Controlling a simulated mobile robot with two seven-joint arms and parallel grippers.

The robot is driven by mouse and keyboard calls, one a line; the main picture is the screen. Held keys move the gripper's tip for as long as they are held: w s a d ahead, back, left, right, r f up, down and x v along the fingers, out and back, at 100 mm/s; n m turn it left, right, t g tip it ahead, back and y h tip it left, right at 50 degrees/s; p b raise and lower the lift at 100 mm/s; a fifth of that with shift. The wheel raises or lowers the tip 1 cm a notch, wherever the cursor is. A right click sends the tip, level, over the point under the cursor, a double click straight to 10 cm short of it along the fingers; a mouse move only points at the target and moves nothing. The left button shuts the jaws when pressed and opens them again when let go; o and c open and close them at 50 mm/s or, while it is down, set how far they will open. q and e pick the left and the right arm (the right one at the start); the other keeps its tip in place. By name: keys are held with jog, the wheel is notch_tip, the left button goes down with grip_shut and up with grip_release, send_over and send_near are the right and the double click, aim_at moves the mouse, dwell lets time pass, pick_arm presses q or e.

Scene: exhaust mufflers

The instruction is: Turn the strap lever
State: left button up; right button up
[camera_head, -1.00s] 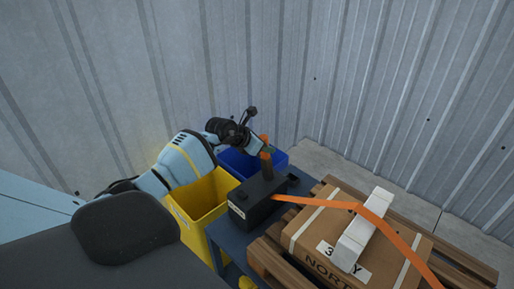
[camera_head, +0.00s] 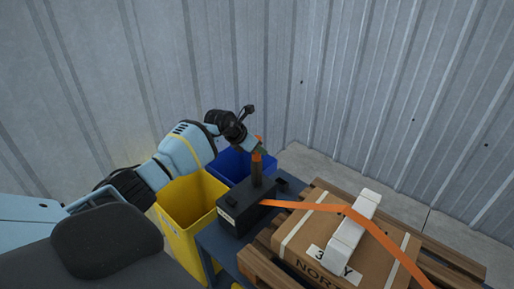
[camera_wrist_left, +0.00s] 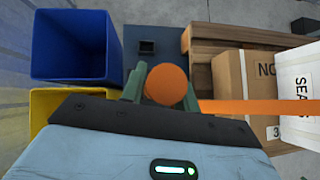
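The strap lever (camera_head: 257,172) is a dark upright post with an orange tip, standing on a black ratchet box (camera_head: 238,210). An orange strap (camera_head: 300,205) runs from the box to the right. My left gripper (camera_head: 260,146) is just above and behind the lever tip in the head view. In the left wrist view the round orange tip (camera_wrist_left: 167,85) shows between the two grey-green fingers (camera_wrist_left: 161,88), which stand apart on either side of it. The fingers look open; contact with the tip cannot be told. My right gripper is not in view.
A yellow bin (camera_head: 180,230) and a blue bin (camera_head: 240,163) stand beside the blue-grey stand (camera_head: 215,242). A corrugated wall rises behind.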

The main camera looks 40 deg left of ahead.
pick_arm(q)
jog(key=o, duration=0.4)
jog(key=shift+w, duration=0.15)
jog(key=shift+p+v, duration=0.35)
jog(key=shift+v, duration=3.55)
